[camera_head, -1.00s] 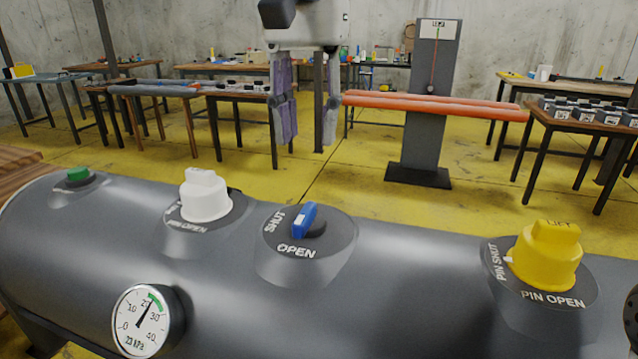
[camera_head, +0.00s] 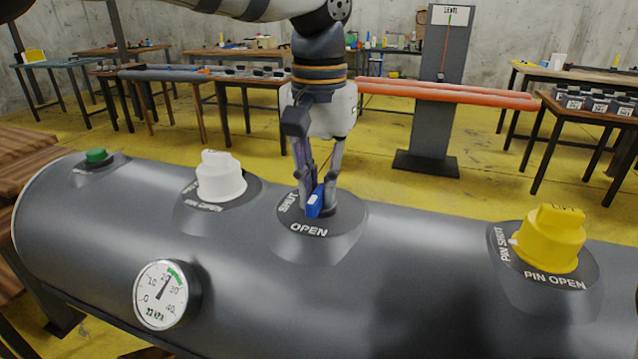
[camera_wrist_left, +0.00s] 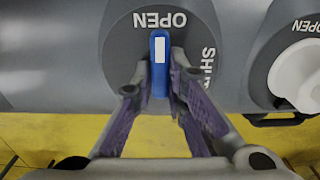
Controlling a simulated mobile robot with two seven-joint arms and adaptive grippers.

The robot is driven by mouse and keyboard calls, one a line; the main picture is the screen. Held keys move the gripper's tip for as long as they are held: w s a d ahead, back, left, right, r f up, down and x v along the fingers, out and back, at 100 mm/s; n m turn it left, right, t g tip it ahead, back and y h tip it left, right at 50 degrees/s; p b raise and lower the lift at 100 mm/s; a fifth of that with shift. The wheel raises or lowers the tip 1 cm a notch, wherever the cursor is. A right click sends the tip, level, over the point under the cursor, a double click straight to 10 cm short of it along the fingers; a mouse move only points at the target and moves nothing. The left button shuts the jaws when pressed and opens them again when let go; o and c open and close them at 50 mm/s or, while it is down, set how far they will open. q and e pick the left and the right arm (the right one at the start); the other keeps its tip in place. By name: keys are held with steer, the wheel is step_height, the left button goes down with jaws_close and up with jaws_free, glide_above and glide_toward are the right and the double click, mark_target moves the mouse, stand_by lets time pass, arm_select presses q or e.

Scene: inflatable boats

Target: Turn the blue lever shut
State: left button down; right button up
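The blue lever (camera_head: 315,203) sits on a round dark plate (camera_head: 345,222) on top of the grey tank, with SHUT lettered at its left and OPEN in front. Its white-marked end points to OPEN. In the left wrist view, the lever (camera_wrist_left: 159,85) stands upright in the picture below the word OPEN. My left gripper (camera_head: 320,192) reaches down over it from above. Its two fingers (camera_wrist_left: 159,80) are closed in on either side of the lever and appear to touch it. The fingers hide part of the lever's base. My right gripper is not in view.
On the tank (camera_head: 240,285) are a white knob (camera_head: 220,178) left of the lever, a yellow knob (camera_head: 549,242) to the right, a green button (camera_head: 96,156) and a pressure gauge (camera_head: 161,294). Work tables and orange tubes (camera_head: 450,94) stand farther back.

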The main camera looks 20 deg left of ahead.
arm_select(q)
steer(key=shift+r+m, duration=0.1)
steer(key=shift+m, duration=0.2)
steer(key=shift+a+r+m+p, duration=0.1)
steer(key=shift+m+p, duration=0.3)
steer(key=shift+m, duration=0.6)
steer(key=m, duration=0.6)
steer(key=shift+w+a, duration=0.15)
steer(key=shift+a, duration=0.05)
steer(key=m, duration=0.4)
steer(key=shift+w+a+m, duration=0.1)
steer(key=shift+w+m, duration=0.05)
steer(key=shift+m, duration=0.25)
steer(key=shift+w+m, duration=0.15)
steer(key=shift+m, duration=2.05)
steer(key=c, duration=1.6)
jaws_free()
